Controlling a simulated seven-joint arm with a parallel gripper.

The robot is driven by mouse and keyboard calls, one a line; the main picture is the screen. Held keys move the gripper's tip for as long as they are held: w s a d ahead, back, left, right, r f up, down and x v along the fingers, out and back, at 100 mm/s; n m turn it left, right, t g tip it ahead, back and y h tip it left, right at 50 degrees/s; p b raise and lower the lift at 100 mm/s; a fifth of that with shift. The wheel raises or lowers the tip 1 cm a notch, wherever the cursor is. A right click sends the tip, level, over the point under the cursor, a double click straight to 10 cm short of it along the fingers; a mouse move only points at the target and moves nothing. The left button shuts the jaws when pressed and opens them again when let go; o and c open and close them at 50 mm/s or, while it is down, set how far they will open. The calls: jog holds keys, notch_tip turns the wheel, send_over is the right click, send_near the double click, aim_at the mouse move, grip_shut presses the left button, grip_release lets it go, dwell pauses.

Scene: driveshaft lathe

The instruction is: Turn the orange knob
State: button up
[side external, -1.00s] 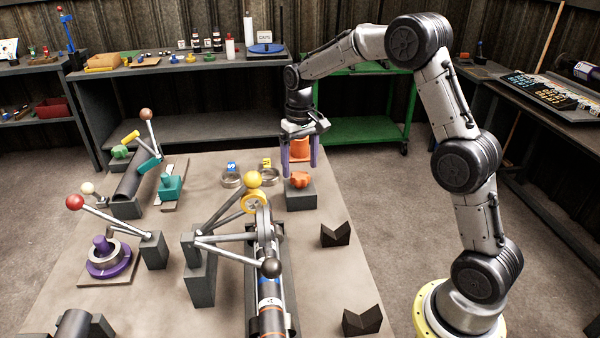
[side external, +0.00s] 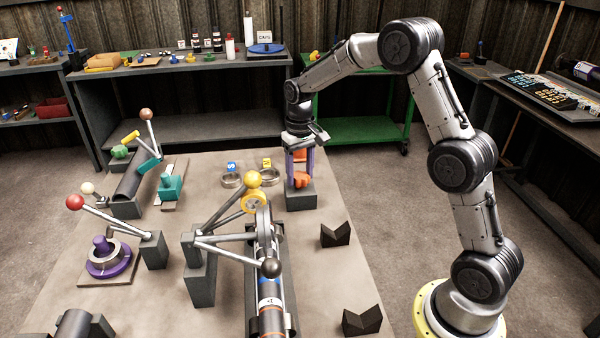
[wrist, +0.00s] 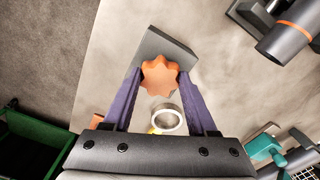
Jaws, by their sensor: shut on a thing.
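The orange knob (side external: 302,180) has a lobed, star-like rim and sits on a dark grey block (side external: 301,200) at the far right part of the table. It also shows in the wrist view (wrist: 160,75), on the grey block (wrist: 160,44). My gripper (side external: 300,182) points straight down over the block. Its two purple fingers stand on either side of the knob and are shut on it. In the wrist view the fingertips (wrist: 160,75) meet the knob's left and right sides. The fingers partly hide the knob in the side view.
Two metal rings with a blue tag (side external: 231,180) and a yellow tag (side external: 267,176) lie left of the block. A yellow-knobbed lever clamp (side external: 253,180) stands nearer the camera. Dark V-blocks (side external: 335,235) sit at the table's right edge. A green cart (side external: 365,130) stands behind.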

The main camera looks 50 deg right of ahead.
jog(key=shift+c, duration=1.1)
jog(key=shift+n, duration=0.4)
jog(key=n, duration=0.3)
jog(key=shift+n, duration=1.9)
jog(key=o, duration=1.4)
jog(key=shift+c, duration=0.2)
